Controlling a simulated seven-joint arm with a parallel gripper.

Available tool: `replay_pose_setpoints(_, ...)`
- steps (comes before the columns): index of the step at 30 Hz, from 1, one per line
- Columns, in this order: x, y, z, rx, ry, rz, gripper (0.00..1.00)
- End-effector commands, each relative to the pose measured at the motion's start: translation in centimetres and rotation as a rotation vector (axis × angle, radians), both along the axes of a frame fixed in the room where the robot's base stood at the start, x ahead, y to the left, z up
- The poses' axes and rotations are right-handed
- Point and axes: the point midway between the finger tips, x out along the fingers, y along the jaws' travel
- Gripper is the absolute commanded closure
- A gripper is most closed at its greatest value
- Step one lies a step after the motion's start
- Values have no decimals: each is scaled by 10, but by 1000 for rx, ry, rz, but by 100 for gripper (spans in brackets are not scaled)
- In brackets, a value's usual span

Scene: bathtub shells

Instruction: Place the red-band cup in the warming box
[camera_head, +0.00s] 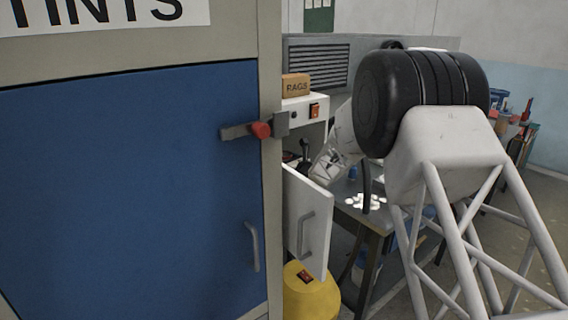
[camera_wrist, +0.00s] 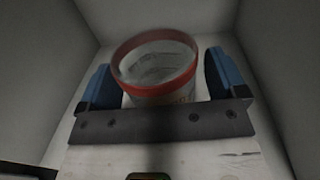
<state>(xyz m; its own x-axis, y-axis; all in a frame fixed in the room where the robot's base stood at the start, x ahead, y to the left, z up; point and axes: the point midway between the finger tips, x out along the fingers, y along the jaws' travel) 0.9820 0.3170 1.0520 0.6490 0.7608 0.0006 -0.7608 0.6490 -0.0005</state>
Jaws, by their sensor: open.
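The cup with the red band (camera_wrist: 157,78) stands between the two blue fingers of my gripper (camera_wrist: 160,76) in the wrist view. The fingers are open, with a gap visible on each side of the cup. Pale walls surround the cup and gripper like a box interior. In the head view, the white warming box (camera_head: 318,103) stands behind the blue cabinet, its door (camera_head: 307,222) swung open. My arm reaches to its opening. The cup and my fingertips are hidden in the head view.
The large blue cabinet (camera_head: 130,190) with a red-knobbed latch (camera_head: 260,130) blocks the left. A cardboard rags box (camera_head: 296,86) sits on top of the warming box. A yellow drum (camera_head: 311,296) stands below the open door. A workbench (camera_head: 372,224) is behind my arm.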

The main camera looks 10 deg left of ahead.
Motion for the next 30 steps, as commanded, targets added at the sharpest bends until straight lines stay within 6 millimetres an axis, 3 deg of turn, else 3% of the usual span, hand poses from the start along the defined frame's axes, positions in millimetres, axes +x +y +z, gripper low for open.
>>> replay_pose_setpoints(30, -74, -88, -1, -1, 1, -1, 10)
